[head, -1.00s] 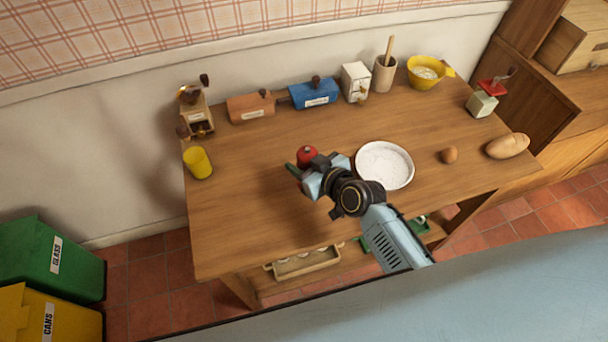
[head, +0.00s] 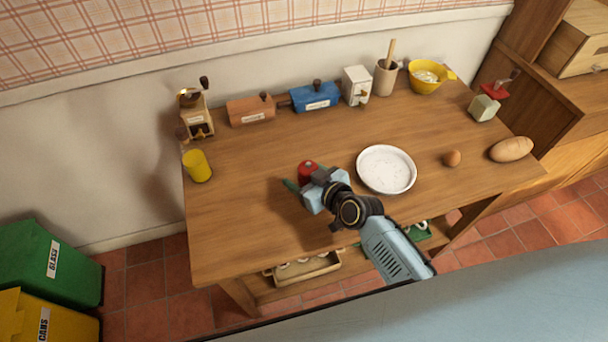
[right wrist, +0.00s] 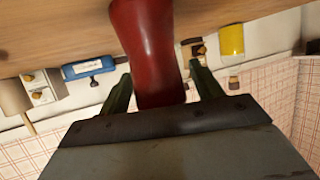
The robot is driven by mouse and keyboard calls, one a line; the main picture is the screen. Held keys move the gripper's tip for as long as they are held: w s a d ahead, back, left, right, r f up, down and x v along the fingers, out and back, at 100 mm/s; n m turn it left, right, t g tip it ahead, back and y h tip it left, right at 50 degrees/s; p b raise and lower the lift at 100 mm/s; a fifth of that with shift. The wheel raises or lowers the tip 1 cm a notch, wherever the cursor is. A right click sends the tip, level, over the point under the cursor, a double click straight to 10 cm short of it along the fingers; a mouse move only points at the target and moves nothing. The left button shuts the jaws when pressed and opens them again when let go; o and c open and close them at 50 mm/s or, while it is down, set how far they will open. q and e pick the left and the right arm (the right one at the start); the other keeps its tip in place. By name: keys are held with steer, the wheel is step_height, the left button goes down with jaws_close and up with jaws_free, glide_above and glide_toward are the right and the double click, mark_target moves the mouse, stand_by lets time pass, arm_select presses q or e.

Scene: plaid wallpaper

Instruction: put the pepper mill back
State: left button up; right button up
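The red pepper mill (head: 307,171) is at my right gripper (head: 305,186), over the middle of the wooden table (head: 240,230). In the right wrist view, the mill's smooth red body (right wrist: 150,45) stands between the two dark green fingers (right wrist: 160,85). Narrow gaps show beside the visible red part, but the mill has moved together with the gripper, so the gripper appears shut on it. The contact itself is hidden. I cannot tell whether the mill's base touches the table. My left gripper is not in view.
A white plate (head: 386,170) lies right of the gripper. A yellow cup (head: 197,166) stands at the left edge. A coffee grinder (head: 197,118), orange box (head: 250,110), blue box (head: 315,97), white box (head: 357,86) and yellow bowl (head: 425,77) line the back. The table's front left is clear.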

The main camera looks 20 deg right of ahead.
steer(key=shift+r, duration=0.2)
steer(key=p+v, duration=0.1)
steer(key=v, duration=1.1)
steer(key=shift+p, duration=0.4)
steer(key=shift+f, duration=0.1)
